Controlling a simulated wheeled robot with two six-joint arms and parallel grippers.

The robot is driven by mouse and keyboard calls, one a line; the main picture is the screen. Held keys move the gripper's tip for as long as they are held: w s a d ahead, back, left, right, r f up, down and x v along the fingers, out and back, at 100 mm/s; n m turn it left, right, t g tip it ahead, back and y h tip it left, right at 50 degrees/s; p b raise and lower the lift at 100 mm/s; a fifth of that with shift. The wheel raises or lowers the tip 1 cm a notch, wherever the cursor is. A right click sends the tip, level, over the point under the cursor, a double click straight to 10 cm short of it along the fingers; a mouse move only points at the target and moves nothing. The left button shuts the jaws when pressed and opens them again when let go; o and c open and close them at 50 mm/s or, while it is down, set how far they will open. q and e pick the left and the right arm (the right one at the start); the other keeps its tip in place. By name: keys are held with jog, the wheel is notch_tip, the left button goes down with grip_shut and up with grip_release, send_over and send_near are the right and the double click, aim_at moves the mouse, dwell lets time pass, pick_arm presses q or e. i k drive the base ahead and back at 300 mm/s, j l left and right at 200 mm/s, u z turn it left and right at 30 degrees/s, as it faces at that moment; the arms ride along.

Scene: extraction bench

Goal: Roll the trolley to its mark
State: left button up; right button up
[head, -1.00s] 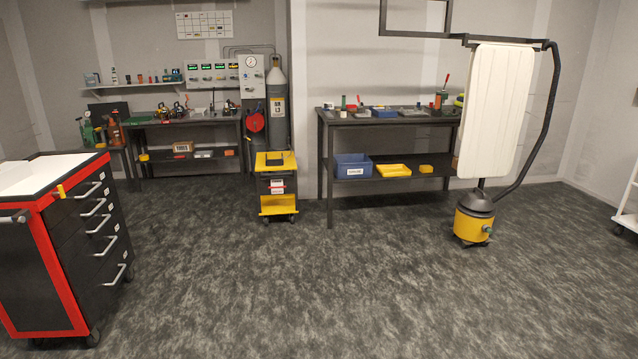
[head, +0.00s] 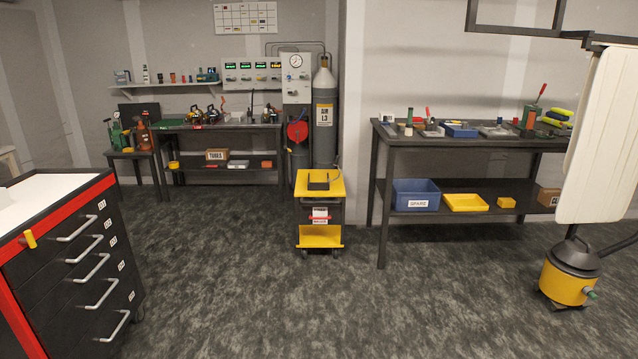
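A small yellow-and-black wheeled trolley (head: 320,238) stands on the floor near the middle of the head view, in front of a grey gas cylinder. A dark flat item lies on its yellow top, and a white label shows on its front. A red-and-black drawer cabinet (head: 97,302) with a white top stands close at the left; it is cut off by the frame edge. No floor mark can be made out. Neither of my grippers is in view.
A workbench (head: 390,245) with bins on its lower shelf stands to the right of the trolley. A yellow vacuum unit (head: 566,287) under a hanging white panel (head: 597,150) stands at far right. A back bench (head: 268,150) is behind left. The grey floor (head: 400,315) ahead is clear.

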aim_at(310, 233)
jog(key=i, duration=2)
